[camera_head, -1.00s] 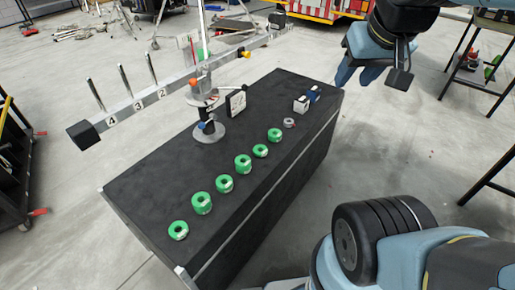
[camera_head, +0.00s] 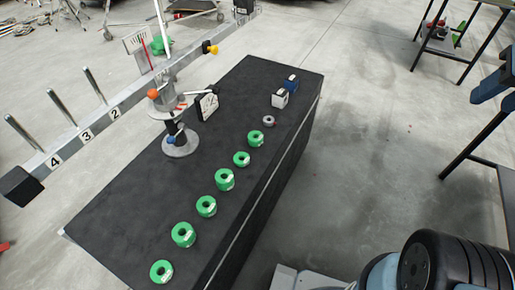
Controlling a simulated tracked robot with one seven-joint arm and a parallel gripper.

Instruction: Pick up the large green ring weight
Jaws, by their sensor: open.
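Several green ring weights stand in a row along the right side of the black bench top (camera_head: 125,215). From near to far, they include the nearest ring (camera_head: 161,272), a thick ring (camera_head: 183,235), a middle ring (camera_head: 206,206), another thick ring (camera_head: 224,180), a small ring (camera_head: 241,159) and the farthest green ring (camera_head: 255,139). The two thick ones look largest; I cannot tell which is biggest.
A balance beam (camera_head: 100,120) with upright pegs and number labels crosses the bench's left side on a round-based stand (camera_head: 180,145). Black-legged tables (camera_head: 470,40) stand at right. Floor between is clear.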

